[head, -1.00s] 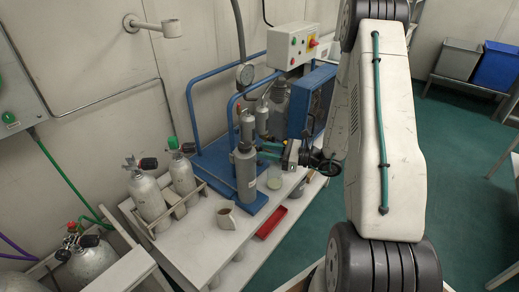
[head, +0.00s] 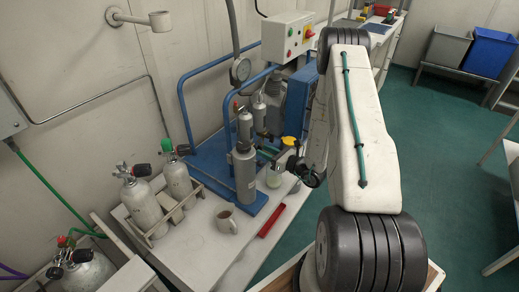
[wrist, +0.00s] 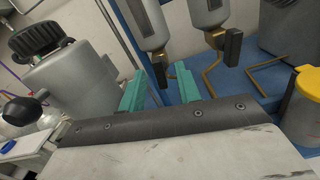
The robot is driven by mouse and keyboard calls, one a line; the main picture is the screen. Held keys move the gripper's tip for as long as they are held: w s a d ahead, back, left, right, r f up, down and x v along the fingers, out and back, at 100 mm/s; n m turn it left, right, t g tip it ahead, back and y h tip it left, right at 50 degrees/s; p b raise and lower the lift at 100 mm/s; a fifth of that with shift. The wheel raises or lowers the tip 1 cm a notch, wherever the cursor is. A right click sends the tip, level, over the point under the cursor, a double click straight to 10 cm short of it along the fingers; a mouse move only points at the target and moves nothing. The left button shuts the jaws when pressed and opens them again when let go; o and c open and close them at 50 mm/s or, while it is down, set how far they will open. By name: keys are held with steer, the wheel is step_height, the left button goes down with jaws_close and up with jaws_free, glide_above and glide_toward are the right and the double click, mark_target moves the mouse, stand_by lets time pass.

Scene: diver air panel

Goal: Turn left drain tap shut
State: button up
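Two grey filter bowls hang side by side in the wrist view, each with a brass fitting and a black lever below. The left drain tap (wrist: 160,74) has its black lever pointing down, between my gripper's fingertips and a little beyond them. The right drain tap (wrist: 232,47) is to the right, its black lever also roughly upright. My gripper (wrist: 160,84) has two teal fingers set apart, with a visible gap on either side of the left lever. In the head view my gripper (head: 269,154) reaches left toward the blue frame; the taps are too small to tell there.
A large grey cylinder (wrist: 75,80) with a black knob stands close left of my fingers. A yellow-lidded container (wrist: 305,95) is close on the right. A jar (head: 274,178), a mug (head: 227,221) and a red tray (head: 271,220) are on the bench below.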

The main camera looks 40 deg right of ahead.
steer(key=shift+x, duration=1.35)
jaws_close()
